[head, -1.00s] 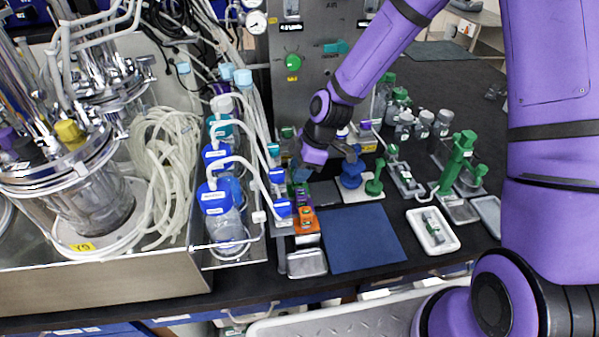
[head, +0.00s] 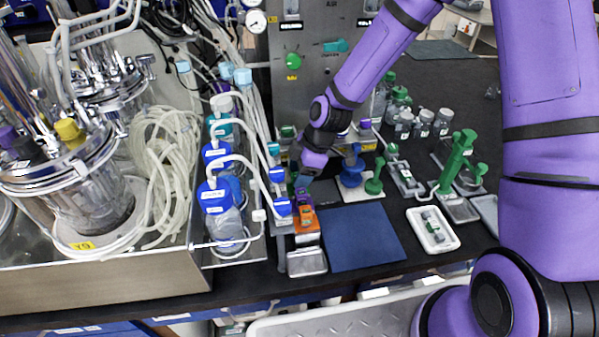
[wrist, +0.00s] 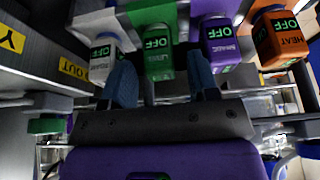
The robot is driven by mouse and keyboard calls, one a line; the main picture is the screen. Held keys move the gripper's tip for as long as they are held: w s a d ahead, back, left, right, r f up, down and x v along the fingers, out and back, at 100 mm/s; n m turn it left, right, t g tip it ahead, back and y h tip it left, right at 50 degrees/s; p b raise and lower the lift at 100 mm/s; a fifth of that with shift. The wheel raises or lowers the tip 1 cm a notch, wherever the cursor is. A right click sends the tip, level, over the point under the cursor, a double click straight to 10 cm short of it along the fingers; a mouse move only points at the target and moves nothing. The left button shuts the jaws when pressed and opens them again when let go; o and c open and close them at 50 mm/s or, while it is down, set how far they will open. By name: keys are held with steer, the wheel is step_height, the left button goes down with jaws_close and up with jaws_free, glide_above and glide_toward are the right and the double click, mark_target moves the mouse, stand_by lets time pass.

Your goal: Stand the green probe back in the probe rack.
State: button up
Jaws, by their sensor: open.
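I cannot surely tell which green item is the green probe. In the head view, a small grey-and-green piece (head: 433,227) lies in a white tray. A green post (head: 374,181) with a round foot stands beside a blue stand. A larger green stand (head: 455,165) is further right. I cannot surely identify the probe rack. My gripper (head: 300,182) is low at the row of coloured switches, left of these items. In the wrist view my gripper (wrist: 160,75) has its blue fingers apart, with the green OFF switch (wrist: 158,55) showing between them.
The switch row also has a white switch (wrist: 104,55), a purple one (wrist: 220,45) and an orange HEAT one (wrist: 278,38). Blue-capped bottles (head: 215,205) stand close on the left. A dark blue mat (head: 362,238) in front is clear. The blue stand (head: 352,167) is near my wrist.

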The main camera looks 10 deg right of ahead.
steer(key=v, duration=1.2)
steer(key=shift+r, duration=0.2)
steer(key=shift+d, duration=0.1)
steer(key=s+d+r+m+t+h, duration=0.2)
steer(key=s+d+r+m, duration=0.5)
steer(key=s+r+m, duration=0.2)
steer(key=s+d+r+m+t+h, duration=0.2)
steer(key=s+d+r+m, duration=0.6)
steer(key=s+r, duration=0.5)
steer(key=shift+s+d+r+m+t, duration=0.35)
steer(key=shift+s+m+t, duration=0.2)
steer(key=shift+s, duration=0.3)
